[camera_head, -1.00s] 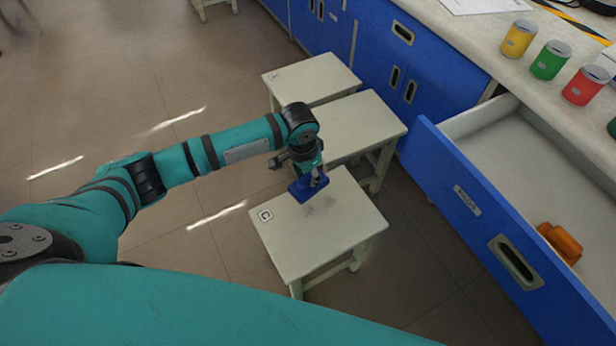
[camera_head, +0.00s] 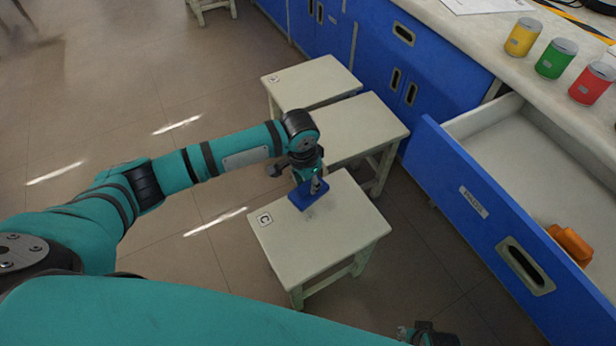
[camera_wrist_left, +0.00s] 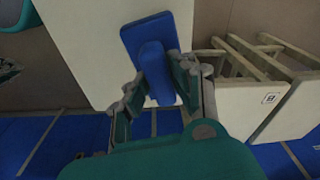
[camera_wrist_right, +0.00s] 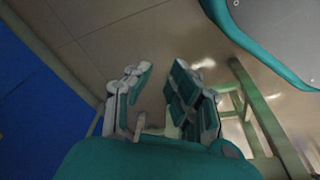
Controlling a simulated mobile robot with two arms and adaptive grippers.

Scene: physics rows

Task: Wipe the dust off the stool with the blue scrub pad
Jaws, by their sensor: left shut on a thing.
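The stool marked C (camera_head: 330,240) stands in the middle of the head view with a pale, flat top. The blue scrub pad (camera_head: 303,200) is at the far part of that top, seemingly on it; exact contact is hard to tell. A faint grey patch (camera_head: 311,213) shows beside the pad. My left gripper (camera_head: 314,184) is above the pad, shut on its handle. In the left wrist view the pad (camera_wrist_left: 150,30) and its upright handle (camera_wrist_left: 155,78) sit between the fingers. My right gripper (camera_wrist_right: 158,88) is open and empty; only its tip shows at the head view's bottom edge.
Two more pale stools (camera_head: 362,125) (camera_head: 312,82) stand close behind stool C. On the right, a blue-fronted drawer (camera_head: 480,215) is pulled out, with an orange object (camera_head: 570,243) inside. Several coloured cans (camera_head: 523,38) stand on the counter. The floor left of the stools is clear.

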